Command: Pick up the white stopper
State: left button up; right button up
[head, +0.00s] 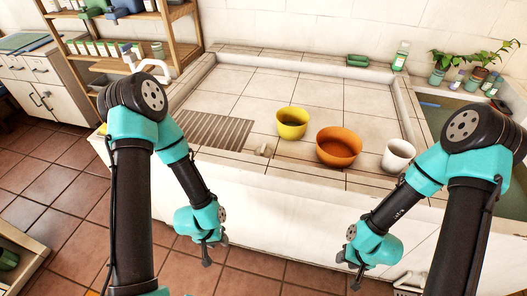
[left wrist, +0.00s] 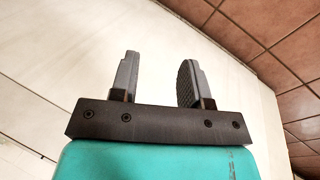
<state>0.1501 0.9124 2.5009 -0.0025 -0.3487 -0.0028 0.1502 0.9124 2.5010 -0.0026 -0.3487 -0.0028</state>
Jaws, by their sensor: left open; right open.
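The white stopper (head: 264,150) looks like a small pale piece near the front edge of the tiled washbasin, left of the bowls; its shape is hard to make out. My left gripper (head: 213,254) hangs in front of the basin's front wall, below and left of the stopper, apart from it. In the left wrist view its jaws (left wrist: 158,78) are open and empty, with pale wall and floor tiles behind. My right gripper (head: 352,273) hangs in front of the wall at the right, open and apart from all objects. The stopper is not seen in the left wrist view.
A yellow bowl (head: 292,123), an orange bowl (head: 339,147) and a white cup (head: 398,154) stand right of the stopper. A slatted drain area (head: 212,131) lies left. A green bottle (head: 401,56) and potted plants (head: 437,77) stand at the back right. Shelves (head: 130,62) stand at the left.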

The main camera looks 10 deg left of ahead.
pick_arm(q)
jog(key=shift+o, duration=0.2)
jog(key=o, duration=0.9)
jog(key=shift+a, duration=0.1)
